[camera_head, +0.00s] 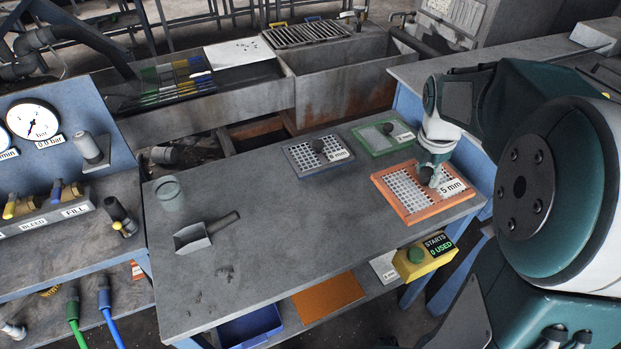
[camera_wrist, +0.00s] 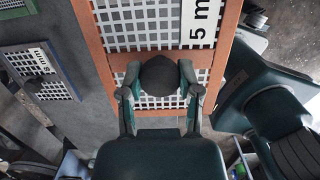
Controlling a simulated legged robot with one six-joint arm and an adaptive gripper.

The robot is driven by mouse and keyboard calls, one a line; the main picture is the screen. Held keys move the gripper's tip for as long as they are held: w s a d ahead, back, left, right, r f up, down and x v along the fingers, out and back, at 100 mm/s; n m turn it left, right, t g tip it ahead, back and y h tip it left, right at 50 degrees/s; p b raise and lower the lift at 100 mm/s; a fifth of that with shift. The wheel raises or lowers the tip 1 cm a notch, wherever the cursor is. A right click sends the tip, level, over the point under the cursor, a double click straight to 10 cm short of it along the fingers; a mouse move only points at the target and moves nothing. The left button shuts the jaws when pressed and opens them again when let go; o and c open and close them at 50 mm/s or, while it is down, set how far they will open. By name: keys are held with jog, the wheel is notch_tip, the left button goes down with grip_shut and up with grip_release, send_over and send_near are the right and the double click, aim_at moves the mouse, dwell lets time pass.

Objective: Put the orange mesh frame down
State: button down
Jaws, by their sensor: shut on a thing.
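The orange mesh frame (camera_head: 408,197) is at the right end of the grey table in the head view, with a white label ending in "5 mm". It looks flat and level, low over the table top; I cannot tell whether it touches. My gripper (camera_head: 430,176) is above it, shut on its dark round knob. In the wrist view the frame (camera_wrist: 120,72) fills the upper middle, and my gripper's fingers (camera_wrist: 160,92) sit on both sides of the black knob (camera_wrist: 160,76). The knob's lower part is hidden.
A blue mesh frame (camera_head: 300,161) and a green mesh frame (camera_head: 372,143) lie behind it on the table (camera_head: 270,255). A scoop (camera_head: 193,238) and a translucent cup (camera_head: 169,193) stand left. A yellow button box (camera_head: 425,262) is at the front edge. The table's middle is clear.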

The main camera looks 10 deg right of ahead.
aim_at(380, 180)
jog(key=a+f, duration=0.1)
jog(key=a, duration=0.2)
jog(key=w+a+f, duration=0.1)
jog(key=a+f, duration=0.1)
jog(key=a, duration=0.1)
jog(key=w+a+f, duration=0.1)
jog(key=a, duration=0.2)
jog(key=shift+f, duration=0.15)
jog(key=a+f, duration=0.3)
jog(key=f, duration=0.1)
jog(key=shift+w, duration=0.35)
jog(key=shift+w+a+f, duration=0.1)
jog(key=shift+a+f, duration=0.35)
jog(key=shift+f, duration=0.1)
jog(key=shift+a+f, duration=0.2)
jog(key=shift+f, duration=1.6)
jog(key=shift+c, duration=1.5)
grip_release()
jog(key=shift+f, duration=0.15)
